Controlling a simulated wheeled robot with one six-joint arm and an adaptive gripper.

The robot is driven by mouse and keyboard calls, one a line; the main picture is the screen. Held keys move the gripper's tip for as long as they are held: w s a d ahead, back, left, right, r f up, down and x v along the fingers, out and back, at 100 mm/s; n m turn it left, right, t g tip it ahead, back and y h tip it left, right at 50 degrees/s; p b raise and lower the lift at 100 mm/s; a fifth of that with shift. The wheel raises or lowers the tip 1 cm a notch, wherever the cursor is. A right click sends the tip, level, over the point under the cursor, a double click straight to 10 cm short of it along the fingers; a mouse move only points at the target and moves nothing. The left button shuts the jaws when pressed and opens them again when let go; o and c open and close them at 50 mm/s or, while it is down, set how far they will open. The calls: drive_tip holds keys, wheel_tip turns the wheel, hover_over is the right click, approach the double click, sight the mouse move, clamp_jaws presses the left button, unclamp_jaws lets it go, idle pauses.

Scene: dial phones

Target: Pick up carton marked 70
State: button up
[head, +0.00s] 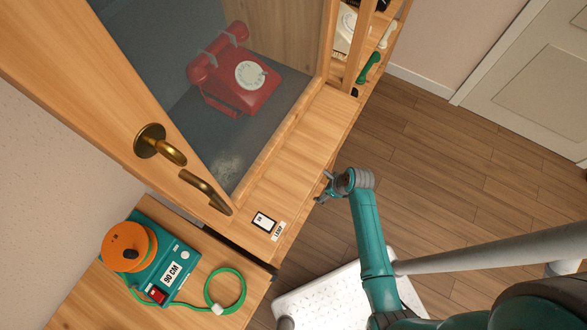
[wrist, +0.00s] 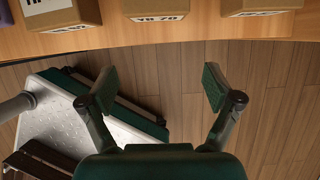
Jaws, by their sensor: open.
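Several brown cartons sit along the edge of a wooden surface at the top of the wrist view. The middle carton (wrist: 155,9) has a white label that seems to end in 70. Its upper part is cut off by the frame. My gripper (wrist: 158,88) is open and empty, with green-padded fingers apart, short of the surface edge and in line with the middle carton. In the head view my gripper (head: 325,187) is beside the wooden cabinet's edge. I cannot make out any carton in the head view.
A left carton (wrist: 62,12) and a right carton (wrist: 255,6) flank the middle one. In the head view, a red dial phone (head: 235,75) is behind glass. A teal device with an orange top (head: 150,262) stands at lower left. Wooden floor (head: 440,170) is open at right.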

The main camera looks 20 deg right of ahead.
drive_tip(key=w+a, duration=0.2)
drive_tip(key=w, duration=0.1)
drive_tip(key=w+a, duration=0.2)
drive_tip(key=w, duration=0.1)
drive_tip(key=w+a, duration=0.2)
drive_tip(key=w, duration=0.1)
drive_tip(key=shift+w+a, duration=0.25)
drive_tip(key=shift+w+a+f, duration=0.15)
drive_tip(key=shift+f, duration=0.4)
drive_tip(key=shift+f, duration=0.25)
drive_tip(key=shift+c, duration=0.2)
drive_tip(key=c, duration=1.4)
drive_tip(key=shift+r, duration=0.5)
drive_tip(key=s+d, duration=0.3)
drive_tip(key=s, duration=0.2)
drive_tip(key=s+d, duration=0.3)
drive_tip(key=s, duration=0.2)
drive_tip(key=s+d, duration=0.4)
drive_tip(key=s, duration=0.1)
drive_tip(key=shift+d, duration=0.1)
